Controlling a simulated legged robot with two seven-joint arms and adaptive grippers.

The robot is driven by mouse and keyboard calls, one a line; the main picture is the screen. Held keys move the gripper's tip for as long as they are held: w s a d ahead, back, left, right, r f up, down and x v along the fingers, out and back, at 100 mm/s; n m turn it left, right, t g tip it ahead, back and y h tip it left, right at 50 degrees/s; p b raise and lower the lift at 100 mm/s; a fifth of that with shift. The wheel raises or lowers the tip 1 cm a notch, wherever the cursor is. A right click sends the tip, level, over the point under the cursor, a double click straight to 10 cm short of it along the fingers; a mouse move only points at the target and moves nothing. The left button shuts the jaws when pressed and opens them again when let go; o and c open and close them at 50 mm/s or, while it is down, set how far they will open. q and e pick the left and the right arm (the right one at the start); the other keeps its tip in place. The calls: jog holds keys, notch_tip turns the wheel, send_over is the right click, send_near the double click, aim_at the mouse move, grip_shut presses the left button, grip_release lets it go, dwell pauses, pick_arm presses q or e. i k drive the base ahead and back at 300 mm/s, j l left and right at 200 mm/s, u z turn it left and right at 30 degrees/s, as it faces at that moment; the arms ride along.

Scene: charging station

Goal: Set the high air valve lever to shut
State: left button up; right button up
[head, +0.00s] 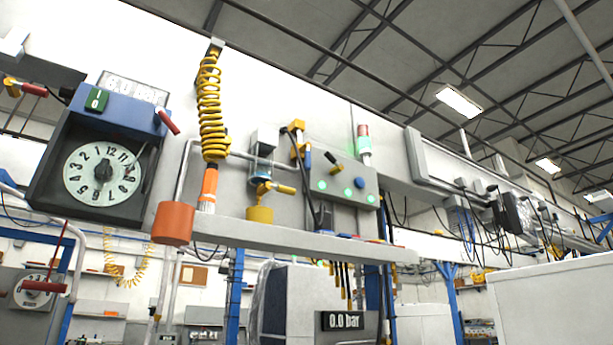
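A yellow lever (283,189) sticks out to the right, close to level, from a small valve below a clear-bowled air filter (264,150) on the wall panel. A second lever with a red grip (33,89) sits on a yellow fitting at the upper left edge, pointing right and slightly down. I cannot tell for certain which of these is the high air valve lever, and no open or shut marks are readable. Neither of my grippers is in view, and nothing is seen touching the levers.
A blue-topped dial box (103,176), a coiled yellow hose (209,105) and an orange cup (173,223) are left of the filter. A grey box with green lights (343,180) is right of it. A shelf (300,243) runs below. A display (343,321) reads 0.0 bar.

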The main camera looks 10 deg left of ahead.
aim_at(308, 160)
jog(key=i+l, duration=0.15)
jog(key=l, duration=0.15)
jog(key=i+l+u, duration=0.2)
jog(key=l, duration=0.4)
jog(key=i+l, duration=0.25)
jog(key=l+u, duration=0.05)
